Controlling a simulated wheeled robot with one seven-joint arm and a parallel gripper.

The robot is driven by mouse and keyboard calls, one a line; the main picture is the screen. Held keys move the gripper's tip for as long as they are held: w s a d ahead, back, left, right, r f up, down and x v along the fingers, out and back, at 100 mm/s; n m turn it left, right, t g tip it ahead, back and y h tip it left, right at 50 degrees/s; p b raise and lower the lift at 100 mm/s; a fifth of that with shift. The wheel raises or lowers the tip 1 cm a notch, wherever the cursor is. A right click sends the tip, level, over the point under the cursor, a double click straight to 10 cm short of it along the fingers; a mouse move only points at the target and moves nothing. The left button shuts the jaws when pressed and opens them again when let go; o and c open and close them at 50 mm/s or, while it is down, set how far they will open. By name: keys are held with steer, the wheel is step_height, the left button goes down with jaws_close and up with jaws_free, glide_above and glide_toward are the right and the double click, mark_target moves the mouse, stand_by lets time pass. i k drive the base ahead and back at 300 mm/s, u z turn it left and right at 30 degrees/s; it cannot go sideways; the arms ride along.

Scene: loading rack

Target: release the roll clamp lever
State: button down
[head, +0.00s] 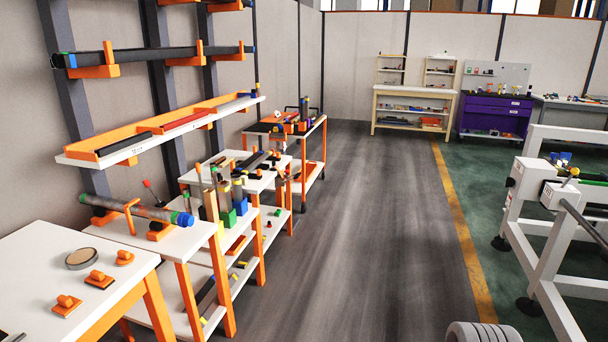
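A white-framed machine (545,235) stands at the right edge, partly cut off. A white block (560,196) on its near side carries a short lever with an orange-tan knob (573,171), which looks like the roll clamp lever. The lever leans up and to the right. A dark grey bar (583,222) runs from beside the block toward the lower right. I cannot tell whether the clamp is closed. My gripper is not in view.
White-topped benches with orange legs (150,290) line the left wall under a rack shelf (165,130). A grey ribbed round object (483,333) shows at the bottom edge. The grey floor (370,230) between is clear. A purple cabinet (495,116) stands at the back.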

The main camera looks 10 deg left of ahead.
mark_target(161, 204)
steer(key=u, duration=0.35)
steer(key=i, duration=1.4)
steer(key=u, duration=1.5)
steer(key=i, duration=0.95)
steer(key=u, duration=1.55)
steer(key=i, duration=0.6)
steer(key=u, duration=0.3)
